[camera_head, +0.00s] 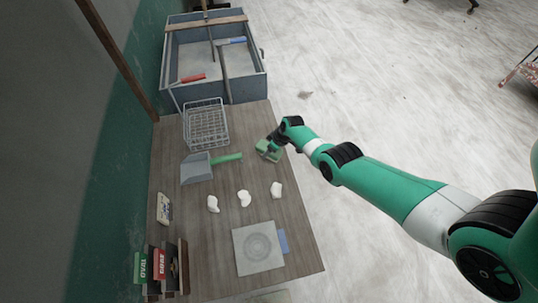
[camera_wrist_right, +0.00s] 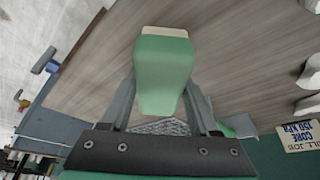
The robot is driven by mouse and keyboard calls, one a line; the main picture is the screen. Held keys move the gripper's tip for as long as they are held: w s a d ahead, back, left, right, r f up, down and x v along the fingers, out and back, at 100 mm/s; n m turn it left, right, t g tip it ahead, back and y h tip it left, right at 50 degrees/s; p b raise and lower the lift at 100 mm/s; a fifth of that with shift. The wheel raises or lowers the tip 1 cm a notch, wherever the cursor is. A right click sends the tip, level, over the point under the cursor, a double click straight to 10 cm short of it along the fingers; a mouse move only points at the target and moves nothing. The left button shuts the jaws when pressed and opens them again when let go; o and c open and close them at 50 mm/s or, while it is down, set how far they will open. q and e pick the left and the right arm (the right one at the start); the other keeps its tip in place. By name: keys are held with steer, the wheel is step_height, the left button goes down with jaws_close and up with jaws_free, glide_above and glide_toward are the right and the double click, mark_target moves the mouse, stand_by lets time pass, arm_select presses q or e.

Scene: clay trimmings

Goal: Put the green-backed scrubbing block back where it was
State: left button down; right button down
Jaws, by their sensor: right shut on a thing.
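The green-backed scrubbing block (camera_wrist_right: 163,75) fills the middle of the right wrist view, with a pale strip at its far end. My right gripper (camera_wrist_right: 160,100) is shut on it, one finger along each side. In the head view my right gripper (camera_head: 270,146) is at the right edge of the wooden table (camera_head: 180,235), and the green block (camera_head: 265,151) shows at its tip. The block seems to be above the table top; I cannot tell how high. My left gripper is in neither view.
A wire basket (camera_head: 207,125) and a dustpan with a green handle (camera_head: 197,168) lie left of the block. Three white clay pieces (camera_head: 244,198) lie nearer, before a grey board (camera_head: 258,248) with a blue piece (camera_head: 283,241). Boxes (camera_head: 160,264) stand front left. A grey trough (camera_head: 215,85) stands beyond.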

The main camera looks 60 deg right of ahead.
steer(key=shift+f, duration=0.3)
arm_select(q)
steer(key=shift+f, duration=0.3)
arm_select(e)
steer(key=shift+c, duration=0.6)
jaws_free()
steer(key=shift+r, duration=0.1)
steer(key=shift+r+p, duration=0.25)
steer(key=shift+p, duration=0.15)
steer(key=p+v, duration=1.1)
steer(key=p, duration=0.2)
steer(key=shift+w+p, duration=0.15)
steer(key=shift+p, duration=0.25)
steer(key=shift+s+r+p, duration=0.3)
steer(key=shift+r+p, duration=0.05)
steer(key=shift+p, duration=0.2)
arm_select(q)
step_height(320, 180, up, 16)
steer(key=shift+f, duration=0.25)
